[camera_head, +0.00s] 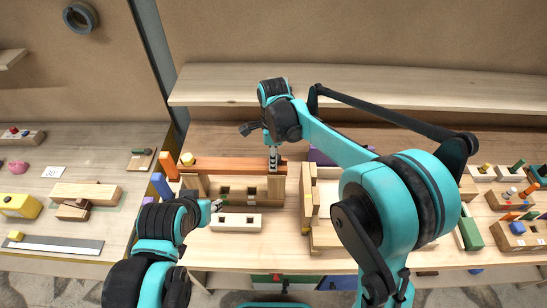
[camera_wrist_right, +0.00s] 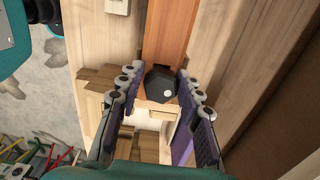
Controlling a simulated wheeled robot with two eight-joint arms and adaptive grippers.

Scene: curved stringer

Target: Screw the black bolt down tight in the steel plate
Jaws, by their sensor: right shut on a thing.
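In the right wrist view the black bolt's (camera_wrist_right: 160,84) hexagonal head lies between the two fingers of my right gripper (camera_wrist_right: 158,88). They are shut on it. In the head view this gripper (camera_head: 273,158) points down at the right end of an orange-brown bar (camera_head: 228,164), and it hides the bolt there. The bar also shows beneath the bolt in the wrist view (camera_wrist_right: 170,32). I cannot make out a steel plate at the bolt, nor whether the head sits flush. My left gripper (camera_head: 214,206) is near the front of the wooden frame, its fingers too small to read.
A pale block with holes (camera_head: 236,223) lies in front of the frame. Stacked wooden blocks (camera_head: 326,215) stand right of it. A wooden shelf (camera_head: 420,92) runs behind. Holders with small parts (camera_head: 515,197) fill the right side. A left table holds a yellow box (camera_head: 20,206).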

